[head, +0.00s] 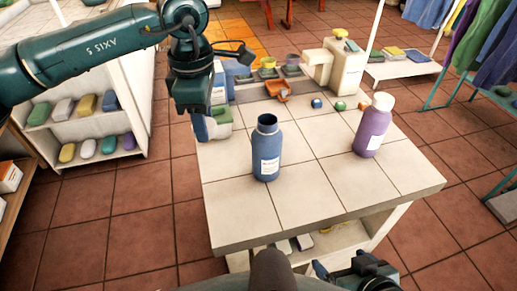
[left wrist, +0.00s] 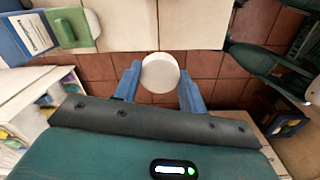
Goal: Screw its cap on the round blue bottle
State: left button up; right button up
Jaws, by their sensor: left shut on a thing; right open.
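The round blue bottle (head: 267,148) stands upright and open-topped, with a white label, near the middle of the tiled table. My left gripper (head: 200,128) is left of the bottle, by the table's left edge, apart from it. In the left wrist view its blue fingers are shut on a round white cap (left wrist: 160,73). The cap is hidden in the head view. My right gripper (head: 338,268) is low at the front, below the table's front edge, open; its fingers are only partly visible.
A purple bottle (head: 373,126) with a white cap stands on the table's right side. A green item (head: 221,116) and a blue labelled box (head: 217,82) are near the left gripper. An orange scoop (head: 278,89) and small balls lie at the back. The front tiles (head: 315,205) are clear.

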jog(key=w+r+n+t+h+p, duration=0.1)
jog(key=w+r+n+p, duration=0.1)
jog(key=w+r+n, duration=0.1)
jog(key=w+d+r+n+t+h+p, duration=0.1)
jog(key=w+r+n+t+p, duration=0.1)
jog(key=w+r+n, duration=0.2)
jog(key=w+r+n+t+h+p, duration=0.1)
jog(key=w+r+n, duration=0.3)
jog(key=n, duration=0.4)
jog(key=shift+d+r+t+h+p, duration=0.25)
jog(key=shift+r+t+h+p, duration=0.05)
jog(key=shift+r+h+p, duration=0.1)
pick_arm(q)
jog(key=w+d+r+n, duration=0.2)
jog(key=d+n, duration=0.4)
jog(key=n, duration=0.6)
jog(key=w+d+r+n, duration=0.2)
jog(key=d+r+n, duration=0.3)
jog(key=n, duration=0.7)
jog(key=shift+d+n, duration=0.3)
jog(key=shift+d, duration=0.05)
pick_arm(e)
jog(key=w+a+r+n+t+y, duration=0.1)
jog(key=a+n+y, duration=0.9)
jog(key=n, duration=1.5)
jog(key=shift+a+r+y, duration=0.35)
jog(key=shift+a+y, duration=0.05)
jog(key=shift+a, duration=0.65)
